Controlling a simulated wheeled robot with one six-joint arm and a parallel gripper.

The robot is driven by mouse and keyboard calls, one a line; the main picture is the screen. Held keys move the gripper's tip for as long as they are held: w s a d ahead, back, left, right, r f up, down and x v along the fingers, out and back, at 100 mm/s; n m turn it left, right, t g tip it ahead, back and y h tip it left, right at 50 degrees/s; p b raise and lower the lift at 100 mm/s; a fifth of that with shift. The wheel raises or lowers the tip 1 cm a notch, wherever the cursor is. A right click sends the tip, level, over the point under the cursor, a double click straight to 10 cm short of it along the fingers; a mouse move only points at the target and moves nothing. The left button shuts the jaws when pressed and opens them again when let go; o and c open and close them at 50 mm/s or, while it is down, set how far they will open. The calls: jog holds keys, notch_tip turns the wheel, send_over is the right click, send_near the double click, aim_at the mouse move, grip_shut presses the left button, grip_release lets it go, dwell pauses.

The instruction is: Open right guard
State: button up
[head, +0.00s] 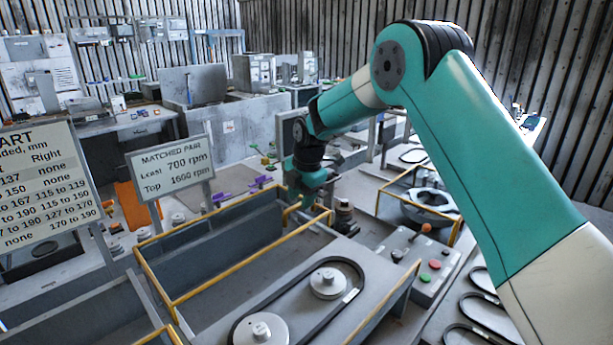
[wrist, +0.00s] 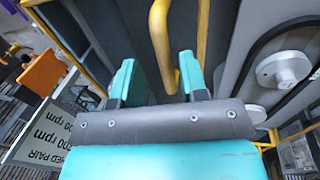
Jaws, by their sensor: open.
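A grey guard with a yellow tube frame (head: 152,272) stands left of an exposed belt drive in the head view; I cannot tell for certain that it is the right guard. My gripper (head: 302,200) is over the guard's far right corner. In the wrist view my gripper (wrist: 157,76) is open, with two teal fingers apart. A bent yellow handle bar (wrist: 162,40) comes down between or just beyond the fingers, and its lower end is near the right finger. I cannot see contact. Part of the guard's corner is hidden behind my gripper in the head view.
Two light pulleys (head: 328,284) with a black belt (head: 362,272) lie right of the guard. A control box (head: 420,262) with buttons and an orange lever stands further right. A rpm sign (head: 172,168) and a chart sign (head: 45,185) stand at left.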

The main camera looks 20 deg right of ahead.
jog(key=s+d+r+b, duration=0.1)
jog(key=s+r+b, duration=0.2)
jog(key=r, duration=1.3)
jog(key=shift+r+b, duration=0.3)
jog(key=s+a+f+m+y, duration=0.1)
jog(key=s+a+m, duration=0.3)
jog(key=s, duration=0.8)
jog(key=s+a+f+m+g+y, duration=0.1)
jog(key=s+a+f+m, duration=0.3)
jog(key=s, duration=0.8)
jog(key=s+a+f+m+g+y, duration=0.1)
jog(key=s+a+f+m, duration=0.2)
jog(key=s+m, duration=0.4)
jog(key=s+a, duration=0.1)
jog(key=s, duration=0.5)
jog(key=shift+f, duration=0.2)
